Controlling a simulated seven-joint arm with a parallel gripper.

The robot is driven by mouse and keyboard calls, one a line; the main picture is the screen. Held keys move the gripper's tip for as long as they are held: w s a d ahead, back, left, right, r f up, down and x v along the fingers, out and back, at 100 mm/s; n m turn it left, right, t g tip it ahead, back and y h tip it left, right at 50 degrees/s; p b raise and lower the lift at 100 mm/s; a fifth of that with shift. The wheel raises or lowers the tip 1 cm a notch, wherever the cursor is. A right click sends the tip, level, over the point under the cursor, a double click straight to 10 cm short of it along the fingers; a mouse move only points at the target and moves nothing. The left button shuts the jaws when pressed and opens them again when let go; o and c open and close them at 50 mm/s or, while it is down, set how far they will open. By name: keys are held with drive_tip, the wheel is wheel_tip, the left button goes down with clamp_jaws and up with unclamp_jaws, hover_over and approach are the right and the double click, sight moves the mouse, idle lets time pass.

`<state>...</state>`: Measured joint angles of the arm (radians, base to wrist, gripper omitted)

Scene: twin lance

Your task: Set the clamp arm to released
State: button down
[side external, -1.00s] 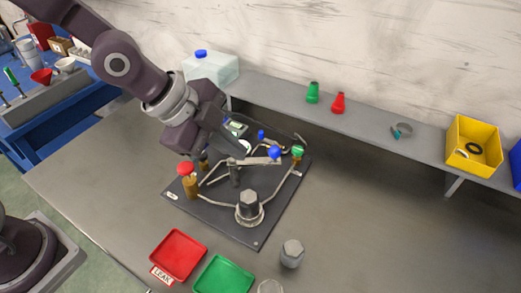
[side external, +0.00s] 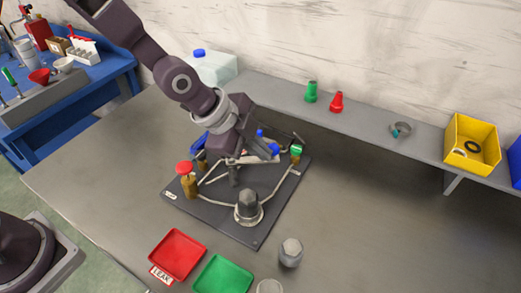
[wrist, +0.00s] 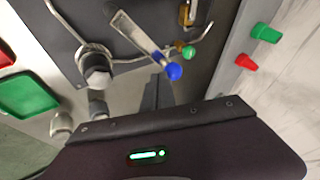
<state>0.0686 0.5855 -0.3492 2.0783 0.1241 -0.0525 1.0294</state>
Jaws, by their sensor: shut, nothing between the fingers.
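The clamp arm is a flat silver lever (wrist: 138,38) with a blue ball knob (wrist: 173,71) on its end, above the dark base plate (side external: 220,217).
The plate also carries a red-topped post (side external: 185,168), a green-topped fitting (side external: 296,150), bent tubing and a hex-capped fitting (side external: 248,205). A red tray (side external: 178,255) and a green tray (side external: 224,275) lie in front. The table right of the plate is mostly clear.

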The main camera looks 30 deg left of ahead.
drive_tip(key=shift+w+a+n+y, duration=0.25)
drive_tip(key=shift+w+n+y, duration=0.15)
drive_tip(key=shift+w+n, duration=0.5)
drive_tip(key=shift+t, duration=0.3)
drive_tip(key=s+a+r, duration=0.2)
drive_tip(key=s+r, duration=0.7)
drive_tip(key=s+a+r+n+y, duration=0.1)
drive_tip(key=s+a+r+n, duration=0.2)
drive_tip(key=s+a+n, duration=0.4)
drive_tip(key=s+a+r+n+y, duration=0.2)
drive_tip(key=s+a+r+n, duration=0.2)
drive_tip(key=s+a+n, duration=0.4)
drive_tip(key=s+a, duration=0.1)
drive_tip(key=s, duration=0.3)
